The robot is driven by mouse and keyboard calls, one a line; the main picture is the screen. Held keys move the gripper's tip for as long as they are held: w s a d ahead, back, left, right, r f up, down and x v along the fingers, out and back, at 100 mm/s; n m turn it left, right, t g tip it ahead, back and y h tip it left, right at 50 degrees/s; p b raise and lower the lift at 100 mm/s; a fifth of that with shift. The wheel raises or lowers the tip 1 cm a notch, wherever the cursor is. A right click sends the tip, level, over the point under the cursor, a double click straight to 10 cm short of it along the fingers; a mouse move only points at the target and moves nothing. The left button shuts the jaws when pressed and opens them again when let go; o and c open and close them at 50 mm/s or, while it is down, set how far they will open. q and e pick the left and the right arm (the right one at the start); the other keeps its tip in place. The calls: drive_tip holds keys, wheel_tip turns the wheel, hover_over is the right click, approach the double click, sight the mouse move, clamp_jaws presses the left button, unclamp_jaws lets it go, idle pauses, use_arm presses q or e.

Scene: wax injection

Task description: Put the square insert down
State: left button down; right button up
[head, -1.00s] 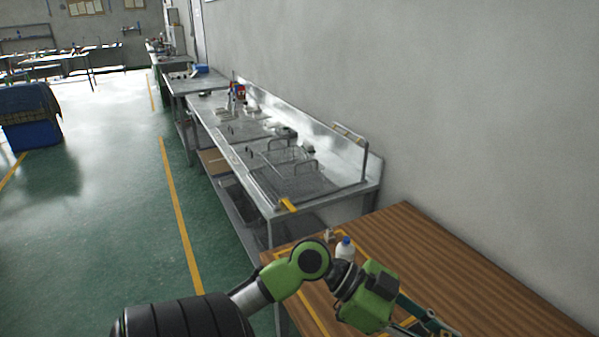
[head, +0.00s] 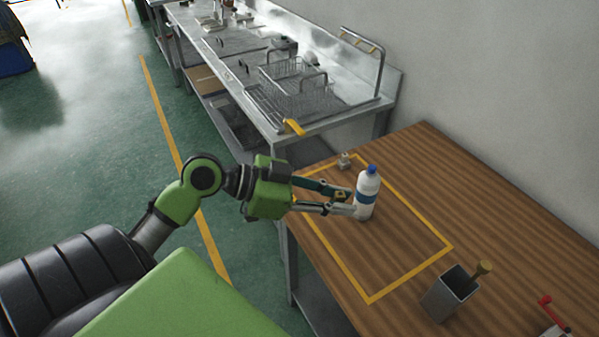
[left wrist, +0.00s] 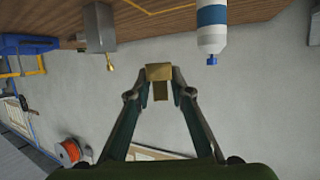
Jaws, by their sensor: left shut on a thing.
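My left gripper (head: 342,202) reaches in from the left above the wooden table. It is shut on the square insert, a small brass-coloured block, which shows between the fingertips in the left wrist view (left wrist: 160,73). In the head view the fingers partly hide the insert (head: 340,195). In that view the fingertips appear close beside a white bottle with a blue cap (head: 366,193); I cannot tell whether they touch. The wooden table (head: 440,190) carries a yellow outlined rectangle, and the gripper shows over it. My right gripper is not in view.
A small metal piece (head: 345,160) sits at the rectangle's far corner. A grey square container (head: 450,294) with a brass-knobbed item stands nearer, and a red-handled thing (head: 551,309) is at lower right. A metal bench with wire baskets (head: 300,90) is behind. The rectangle's near part is clear.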

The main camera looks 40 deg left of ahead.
use_arm(q)
drive_tip(key=w+a+f+n+t+y+b, duration=0.2)
drive_tip(key=w+a+f+b, duration=0.1)
drive_tip(key=a+f+b, duration=0.15)
drive_tip(key=n+t+y, duration=0.1)
drive_tip(key=n+y, duration=0.2)
hover_over(316, 178)
drive_tip(key=f, duration=0.7)
drive_tip(key=shift+s+d, duration=0.35)
drive_tip(key=shift+w+a+f, duration=0.2)
drive_tip(key=shift+w+f, duration=0.1)
drive_tip(key=shift+f, duration=0.15)
wheel_tip(316, 178, down, 3)
drive_tip(key=shift+a+f, duration=0.1)
drive_tip(key=shift+f, duration=0.15)
drive_tip(key=c, duration=2.2)
unclamp_jaws()
drive_tip(key=shift+f, duration=0.1)
drive_tip(key=shift+c, duration=0.2)
drive_tip(key=o, duration=0.4)
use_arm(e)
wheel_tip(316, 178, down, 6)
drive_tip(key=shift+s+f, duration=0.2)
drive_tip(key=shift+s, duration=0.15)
